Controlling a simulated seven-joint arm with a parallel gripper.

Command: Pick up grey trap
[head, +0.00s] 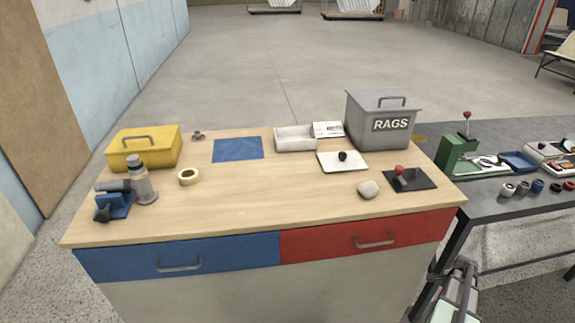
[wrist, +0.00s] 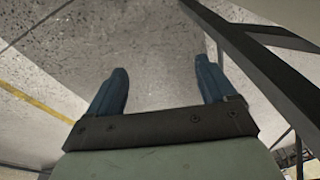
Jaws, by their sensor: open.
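The grey trap (head: 143,186) looks to be the upright grey cylinder with a side pipe at the left end of the wooden workbench (head: 255,205). Its side pipe points left, above a small blue vise-like block (head: 120,205); whether the two touch I cannot tell. My gripper (wrist: 160,73) is open and empty in the wrist view, with two blue fingers spread apart over speckled floor. The trap does not show in the wrist view. Part of my arm shows at the lower right of the head view, beside the bench and far from the trap.
A yellow toolbox (head: 145,148) stands behind the trap, and a tape roll (head: 188,177) lies to its right. The bench's middle front is clear. A dark side table (head: 480,207) adjoins.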

